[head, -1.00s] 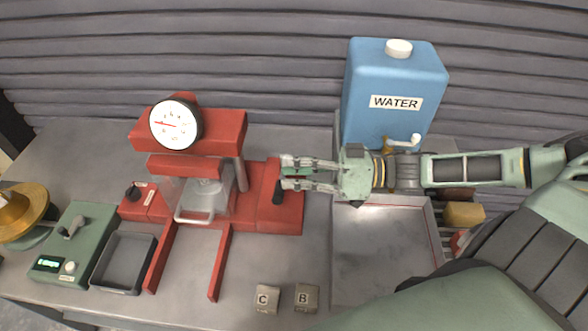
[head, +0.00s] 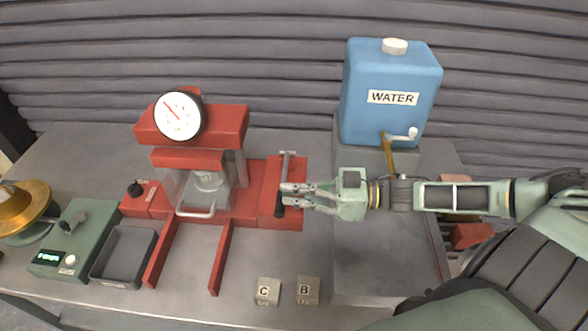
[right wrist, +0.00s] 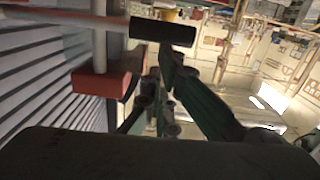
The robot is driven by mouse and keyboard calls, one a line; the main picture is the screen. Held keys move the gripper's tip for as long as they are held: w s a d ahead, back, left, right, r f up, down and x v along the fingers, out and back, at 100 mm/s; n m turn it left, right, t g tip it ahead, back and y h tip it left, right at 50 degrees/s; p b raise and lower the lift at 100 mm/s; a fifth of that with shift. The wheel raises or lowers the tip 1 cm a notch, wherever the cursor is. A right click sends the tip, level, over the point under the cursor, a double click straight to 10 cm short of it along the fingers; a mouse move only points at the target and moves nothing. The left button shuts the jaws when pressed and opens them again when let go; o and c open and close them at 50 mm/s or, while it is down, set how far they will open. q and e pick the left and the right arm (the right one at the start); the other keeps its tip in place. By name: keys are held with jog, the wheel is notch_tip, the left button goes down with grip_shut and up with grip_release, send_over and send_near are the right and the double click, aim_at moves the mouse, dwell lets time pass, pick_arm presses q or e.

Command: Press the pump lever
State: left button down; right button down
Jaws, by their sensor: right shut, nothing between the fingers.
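The pump lever (head: 288,165) is a grey rod with a black grip (head: 279,210), on the right part of a red press (head: 258,182). In the right wrist view the black grip (right wrist: 163,31) and pale rod cross the top. My right gripper (head: 284,194) is shut and empty, with its fingertips at the lever near the top of the black grip. I cannot tell whether they touch it. In the right wrist view my right gripper's fingers (right wrist: 158,75) sit just below the black grip. My left gripper is not in view.
A round gauge (head: 178,115) tops the press. A blue water tank (head: 390,105) with a tap stands behind my right arm. A grey tray (head: 124,257), a green box (head: 62,240) and blocks C (head: 268,291) and B (head: 307,290) stand around.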

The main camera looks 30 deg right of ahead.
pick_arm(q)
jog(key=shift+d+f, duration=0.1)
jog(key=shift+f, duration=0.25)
pick_arm(e)
notch_tip(320, 180, down, 3)
jog(key=shift+s+r, duration=0.1)
jog(key=shift+r, duration=0.1)
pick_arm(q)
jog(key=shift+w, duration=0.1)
pick_arm(e)
jog(key=shift+f, duration=0.1)
